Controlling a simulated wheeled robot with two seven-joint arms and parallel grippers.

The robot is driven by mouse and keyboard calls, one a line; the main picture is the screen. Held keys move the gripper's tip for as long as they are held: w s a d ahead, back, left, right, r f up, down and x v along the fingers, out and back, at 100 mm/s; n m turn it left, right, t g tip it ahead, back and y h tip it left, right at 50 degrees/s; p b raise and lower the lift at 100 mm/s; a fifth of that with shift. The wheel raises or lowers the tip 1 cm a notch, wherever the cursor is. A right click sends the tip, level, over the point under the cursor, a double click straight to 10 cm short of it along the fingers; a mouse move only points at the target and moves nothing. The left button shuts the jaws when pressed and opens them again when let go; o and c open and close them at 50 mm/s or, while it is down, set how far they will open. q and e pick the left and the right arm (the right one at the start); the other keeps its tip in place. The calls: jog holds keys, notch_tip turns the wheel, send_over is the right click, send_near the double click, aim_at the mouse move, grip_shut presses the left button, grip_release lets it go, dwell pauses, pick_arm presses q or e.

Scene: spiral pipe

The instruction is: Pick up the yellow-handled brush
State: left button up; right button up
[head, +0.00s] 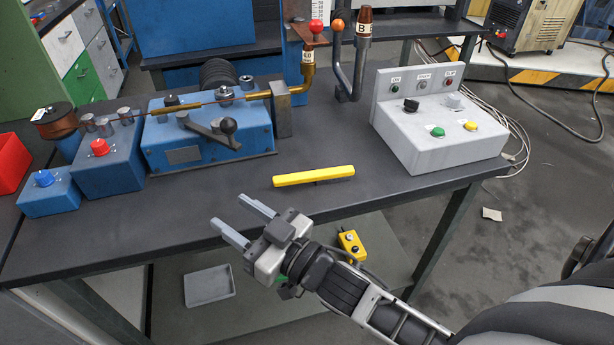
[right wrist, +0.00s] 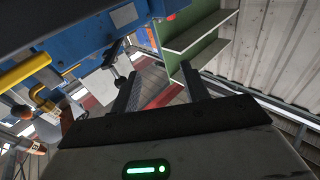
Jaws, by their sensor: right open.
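The yellow-handled brush (head: 313,176) lies flat on the dark tabletop near the middle of the front part of the table. Its long yellow handle shows, with a thin dark strip under its right half. My right gripper (head: 243,221) is open and empty at the table's front edge, to the left of and nearer than the brush, with its fingers pointing up and left. In the right wrist view the two open fingers (right wrist: 160,92) have nothing between them that they hold. My left gripper is not in view.
A blue bending machine (head: 185,157) with a copper rod stands behind left. Blue boxes with red (head: 99,147) and blue (head: 44,178) buttons are further left. A grey control box (head: 440,150) stands at the right. The tabletop around the brush is clear. A grey tray (head: 209,286) sits below.

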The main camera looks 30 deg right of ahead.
jog(key=w+a+r+n+g+y, duration=0.1)
jog(key=a+r+n+g+y, duration=0.1)
jog(key=a+r+n+y, duration=0.35)
notch_tip(320, 180, up, 6)
jog(key=n+g+h+b, duration=0.1)
jog(key=n+g+h, duration=0.3)
jog(key=g+h, duration=1.05)
send_over(326, 171)
jog(key=shift+g, duration=0.45)
jog(key=f+b, duration=0.1)
jog(key=f, duration=0.8)
jog(key=shift+d+f, duration=0.2)
jog(key=f, duration=0.6)
jog(key=shift+a+f, duration=0.2)
